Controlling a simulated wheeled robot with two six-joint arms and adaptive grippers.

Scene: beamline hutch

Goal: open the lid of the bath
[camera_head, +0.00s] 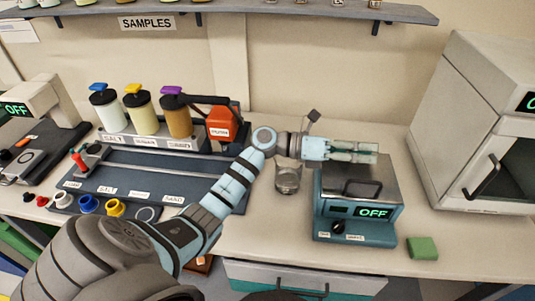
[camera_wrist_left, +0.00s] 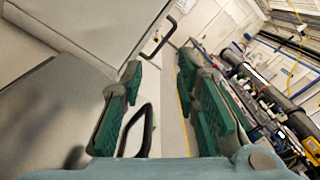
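The bath (camera_head: 325,222) is a teal box with a lit OFF display, standing on the bench right of centre in the head view. Its grey lid (camera_head: 388,185) lies flat and closed, with a dark loop handle (camera_head: 362,188) on top. My left gripper (camera_head: 374,152) reaches in from the left, above the back part of the lid. In the left wrist view my gripper (camera_wrist_left: 160,88) is open, its green-padded fingers apart. The black handle (camera_wrist_left: 137,132) shows there between the fingers, nearer the left one; I cannot tell whether they touch. My right gripper is not in view.
A glass beaker (camera_head: 288,180) stands just left of the bath. A green sponge (camera_head: 422,248) lies to its right. A white oven (camera_head: 480,120) stands farther right. A rack with bottles (camera_head: 143,115) is behind my left arm.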

